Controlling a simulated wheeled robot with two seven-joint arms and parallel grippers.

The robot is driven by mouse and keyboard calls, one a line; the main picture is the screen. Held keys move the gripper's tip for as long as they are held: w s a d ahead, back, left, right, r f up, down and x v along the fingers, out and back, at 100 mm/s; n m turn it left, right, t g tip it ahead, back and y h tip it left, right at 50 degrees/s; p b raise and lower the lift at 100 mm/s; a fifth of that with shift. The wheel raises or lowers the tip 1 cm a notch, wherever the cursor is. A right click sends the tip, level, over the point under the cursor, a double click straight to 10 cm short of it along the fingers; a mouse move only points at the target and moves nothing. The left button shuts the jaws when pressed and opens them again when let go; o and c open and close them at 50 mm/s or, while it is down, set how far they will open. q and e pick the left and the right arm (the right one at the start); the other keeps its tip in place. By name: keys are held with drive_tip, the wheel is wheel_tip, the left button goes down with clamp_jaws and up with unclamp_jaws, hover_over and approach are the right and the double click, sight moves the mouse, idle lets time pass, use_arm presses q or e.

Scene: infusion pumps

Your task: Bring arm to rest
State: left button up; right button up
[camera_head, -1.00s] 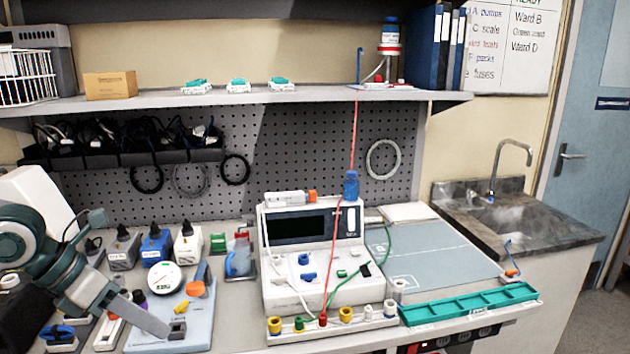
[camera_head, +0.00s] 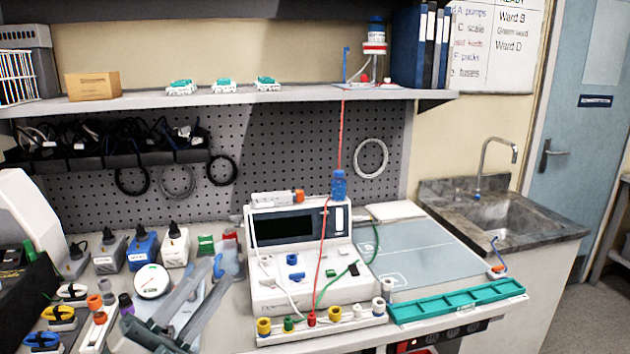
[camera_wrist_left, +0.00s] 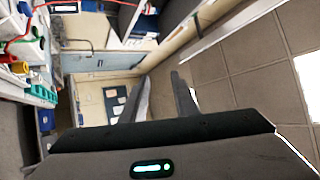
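My left gripper (camera_head: 216,278) is at the lower left of the head view, in front of the bench. Its two long grey fingers point up and to the right, over the near left part of the bench. In the left wrist view the left gripper (camera_wrist_left: 160,80) has its fingers apart with nothing between them, and floor and wall show beyond. My right gripper is in neither view. The white infusion pump (camera_head: 300,260) stands upright on the bench, right of my left gripper. A red line and a green line run at its front.
A strip of coloured sockets (camera_head: 330,325) lies before the pump. A green tray (camera_head: 460,300) lies at the bench's right edge. Bottles and a round gauge (camera_head: 152,281) stand near my left gripper. The shelf (camera_head: 310,94) crosses above. A sink (camera_head: 505,215) is at the right.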

use_arm(q)
drive_tip(key=w+a+f+n+t+y, duration=0.1)
drive_tip(key=a+f+n+y, duration=0.6)
drive_tip(key=f+n+y, duration=0.55)
drive_tip(key=s+a+f+n+g+y, duration=0.1)
drive_tip(key=s+f+n+g+y, duration=0.15)
drive_tip(key=f, duration=0.45)
drive_tip(key=s+a+f+n+g+y, duration=0.1)
drive_tip(key=s+a+f+n+g, duration=0.15)
drive_tip(key=f, duration=0.55)
drive_tip(key=s+d+f+n+g+h, duration=0.1)
drive_tip(key=s+d+f+g, duration=0.1)
drive_tip(key=s+f+g, duration=0.65)
drive_tip(key=s+d+f+n+g, duration=0.25)
drive_tip(key=s+f, duration=0.65)
drive_tip(key=s, duration=0.7)
drive_tip(key=w+d+f+m+h, duration=0.1)
drive_tip(key=w+f, duration=0.2)
drive_tip(key=f, duration=0.8)
drive_tip(key=w+d+f, duration=0.2)
drive_tip(key=f, duration=0.9)
drive_tip(key=s+f+t, duration=0.1)
drive_tip(key=s+f, duration=0.2)
drive_tip(key=f, duration=0.5)
drive_tip(key=s+f, duration=0.4)
drive_tip(key=f, duration=0.5)
drive_tip(key=shift+d+t+h, duration=0.4)
drive_tip(key=shift+d, duration=0.05)
drive_tip(key=shift+a+f, duration=0.1)
